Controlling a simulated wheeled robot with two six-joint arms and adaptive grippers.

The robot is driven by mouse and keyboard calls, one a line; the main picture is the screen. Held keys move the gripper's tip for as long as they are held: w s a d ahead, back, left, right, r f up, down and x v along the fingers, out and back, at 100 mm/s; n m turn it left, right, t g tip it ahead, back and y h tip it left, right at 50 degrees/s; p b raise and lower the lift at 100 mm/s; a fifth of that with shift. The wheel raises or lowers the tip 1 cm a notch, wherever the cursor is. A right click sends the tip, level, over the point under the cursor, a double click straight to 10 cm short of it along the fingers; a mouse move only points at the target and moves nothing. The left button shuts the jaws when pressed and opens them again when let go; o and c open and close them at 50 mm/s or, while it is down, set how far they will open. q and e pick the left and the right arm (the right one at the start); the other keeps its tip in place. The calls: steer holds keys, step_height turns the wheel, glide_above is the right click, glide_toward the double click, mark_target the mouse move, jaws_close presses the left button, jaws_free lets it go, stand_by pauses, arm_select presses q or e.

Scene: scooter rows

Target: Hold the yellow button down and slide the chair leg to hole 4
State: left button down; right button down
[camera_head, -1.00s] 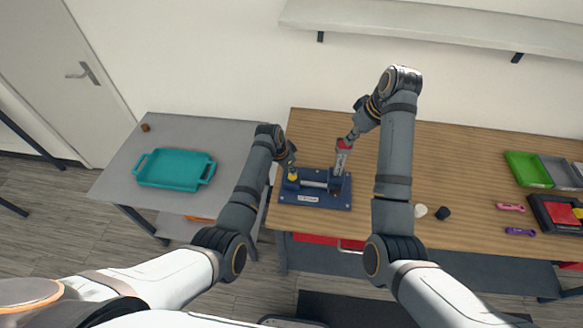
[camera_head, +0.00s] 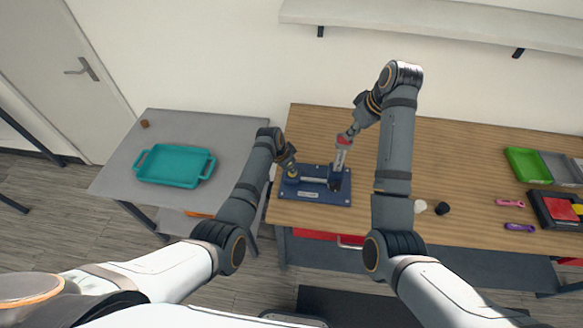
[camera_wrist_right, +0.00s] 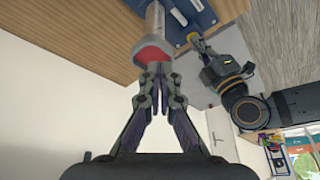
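A dark blue fixture board (camera_head: 335,199) lies on the wooden table with a grey horizontal tube on it. The yellow button (camera_head: 292,173) is at its left end, mostly covered by my left gripper (camera_head: 290,168), whose tip is at the button; its fingers are too small to read. The chair leg (camera_head: 339,160) is a grey tube with a red end, standing tilted at the right of the fixture. My right gripper (camera_head: 349,136) is at the red end. In the right wrist view its fingers (camera_wrist_right: 157,72) are together, their tips at the red end (camera_wrist_right: 154,54), not straddling it. Hole numbers cannot be read.
A teal tray (camera_head: 150,178) stands on the grey table at left. Right of my right arm lie a white and a black round piece (camera_head: 442,208), pink and purple parts, and green and dark bins (camera_head: 527,166). A wall shelf (camera_head: 430,25) is behind.

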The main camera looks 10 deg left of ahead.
mark_target(348, 146)
arm_select(q)
steer(key=shift+f, duration=0.3)
arm_select(e)
steer(key=shift+f, duration=2.5)
steer(key=shift+r, duration=2.55)
